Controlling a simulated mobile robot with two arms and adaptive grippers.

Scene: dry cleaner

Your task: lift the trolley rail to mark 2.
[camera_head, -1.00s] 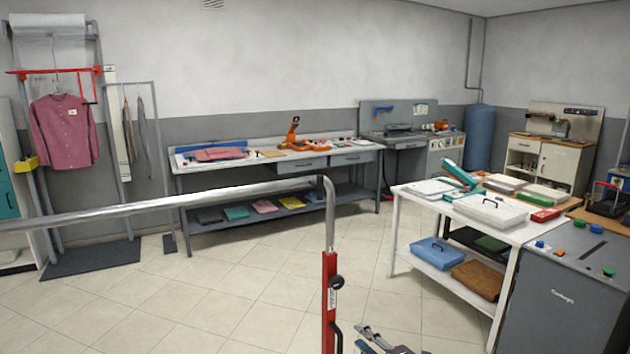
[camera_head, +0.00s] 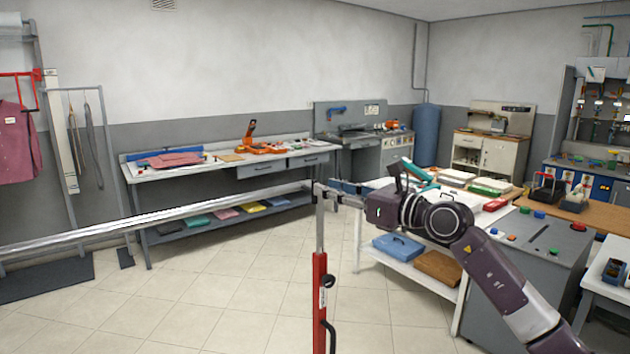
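The trolley rail (camera_head: 190,213) is a long silvery tube that runs from the left edge to a bend at its right end. There it turns down into a grey upright (camera_head: 320,228), which enters a red post (camera_head: 319,315). The post has a black knob (camera_head: 327,281) and a small pale label whose marks are too small to read. My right gripper (camera_head: 328,194) reaches in from the right, with its fingertips at the rail's bend. Whether they are closed on it I cannot tell. My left gripper is out of view.
A white table (camera_head: 357,240) with cases stands behind my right arm, and a grey cabinet (camera_head: 540,265) stands to its right. A long workbench (camera_head: 150,175) lines the back wall. The tiled floor (camera_head: 220,300) between is clear.

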